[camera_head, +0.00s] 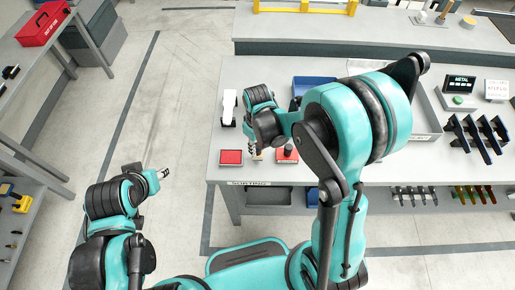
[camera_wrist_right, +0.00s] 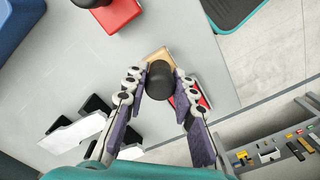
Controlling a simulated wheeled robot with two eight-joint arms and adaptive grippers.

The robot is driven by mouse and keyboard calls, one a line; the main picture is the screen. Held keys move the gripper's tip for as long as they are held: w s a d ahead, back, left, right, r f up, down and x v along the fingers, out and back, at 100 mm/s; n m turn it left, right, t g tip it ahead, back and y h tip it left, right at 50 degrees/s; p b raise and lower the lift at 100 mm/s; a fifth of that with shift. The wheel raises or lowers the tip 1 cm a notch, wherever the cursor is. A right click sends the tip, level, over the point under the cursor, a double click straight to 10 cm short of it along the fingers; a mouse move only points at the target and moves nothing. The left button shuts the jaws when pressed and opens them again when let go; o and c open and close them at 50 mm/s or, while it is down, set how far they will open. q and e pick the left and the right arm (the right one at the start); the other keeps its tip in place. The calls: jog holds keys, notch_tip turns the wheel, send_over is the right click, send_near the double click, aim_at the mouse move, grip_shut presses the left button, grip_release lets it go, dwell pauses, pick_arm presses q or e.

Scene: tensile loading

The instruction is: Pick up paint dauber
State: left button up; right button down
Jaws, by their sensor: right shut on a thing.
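The paint dauber appears to be the black, round-topped piece (camera_wrist_right: 160,80) with a tan block (camera_wrist_right: 157,57) at its end. In the right wrist view it sits between the two fingers of my right gripper (camera_wrist_right: 162,84), which is shut on it. In the head view my right gripper (camera_head: 253,149) is low over the front of the table, and a bit of tan shows under it. Whether the dauber touches the table is hard to tell. My left gripper (camera_head: 161,174) is off the table over the floor, with no object visible in it.
A red pad (camera_head: 231,157) lies left of my right gripper, and a red block with a black knob (camera_head: 287,154) stands to its right. A white device (camera_head: 229,106) and a blue bin (camera_head: 312,85) stand behind. A grey tray (camera_head: 428,118) is on the right.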

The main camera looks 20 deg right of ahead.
notch_tip(320, 180, up, 2)
jog(key=shift+r, duration=0.1)
pick_arm(q)
notch_tip(320, 180, up, 4)
jog(key=p, duration=0.3)
pick_arm(e)
jog(key=s+d+r, duration=0.2)
jog(key=s+r, duration=0.4)
jog(key=s, duration=0.5)
jog(key=shift+s+d+r, duration=0.2)
jog(key=shift+d+r, duration=0.1)
pick_arm(q)
jog(key=shift+f, duration=0.1)
dwell(0.9)
